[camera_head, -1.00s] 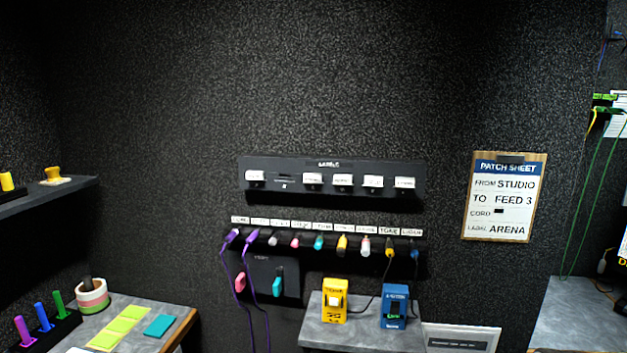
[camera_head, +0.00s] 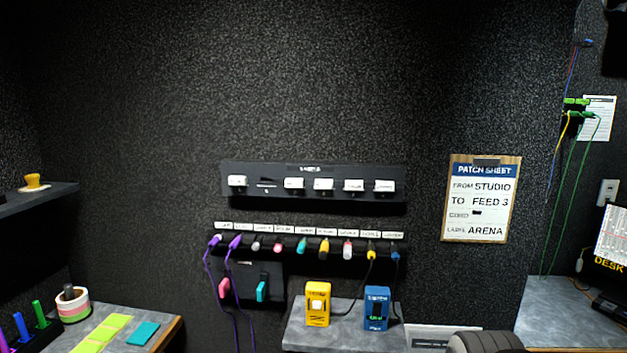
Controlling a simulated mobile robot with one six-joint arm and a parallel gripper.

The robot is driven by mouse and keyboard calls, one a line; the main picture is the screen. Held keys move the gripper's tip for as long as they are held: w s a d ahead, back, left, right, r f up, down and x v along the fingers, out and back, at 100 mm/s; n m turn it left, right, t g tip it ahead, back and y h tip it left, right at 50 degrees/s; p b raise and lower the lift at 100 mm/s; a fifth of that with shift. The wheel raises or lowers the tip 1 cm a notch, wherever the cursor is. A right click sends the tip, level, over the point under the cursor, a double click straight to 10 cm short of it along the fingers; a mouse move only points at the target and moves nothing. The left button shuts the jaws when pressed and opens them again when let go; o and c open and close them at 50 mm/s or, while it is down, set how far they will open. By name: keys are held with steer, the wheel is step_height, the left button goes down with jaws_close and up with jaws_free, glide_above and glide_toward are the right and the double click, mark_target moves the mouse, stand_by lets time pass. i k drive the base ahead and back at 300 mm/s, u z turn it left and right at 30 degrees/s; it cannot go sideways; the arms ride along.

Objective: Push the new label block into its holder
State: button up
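A black label rack (camera_head: 313,170) is fixed to the dark wall. White label blocks sit along it, such as one at its left end (camera_head: 237,181) and one at its right end (camera_head: 384,186). Between the first and second blocks is a dark gap, an empty-looking holder (camera_head: 266,185). The print on the blocks is too small to read, and I cannot tell which one is new. The patch sheet (camera_head: 480,199) to the right reads FROM STUDIO, TO FEED 3, LABEL ARENA. My gripper is not in view; a dark rounded part at the bottom edge looks like my arm.
Below the rack hangs a row of coloured plugs (camera_head: 325,248) with two purple cords. A yellow box (camera_head: 318,304) and a blue box (camera_head: 376,308) stand on a small grey shelf (camera_head: 345,341). Side desks stand left (camera_head: 159,346) and right (camera_head: 565,320). The air before the rack looks clear.

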mark_target(289, 182)
steer(key=i, duration=0.95)
steer(key=u, duration=0.05)
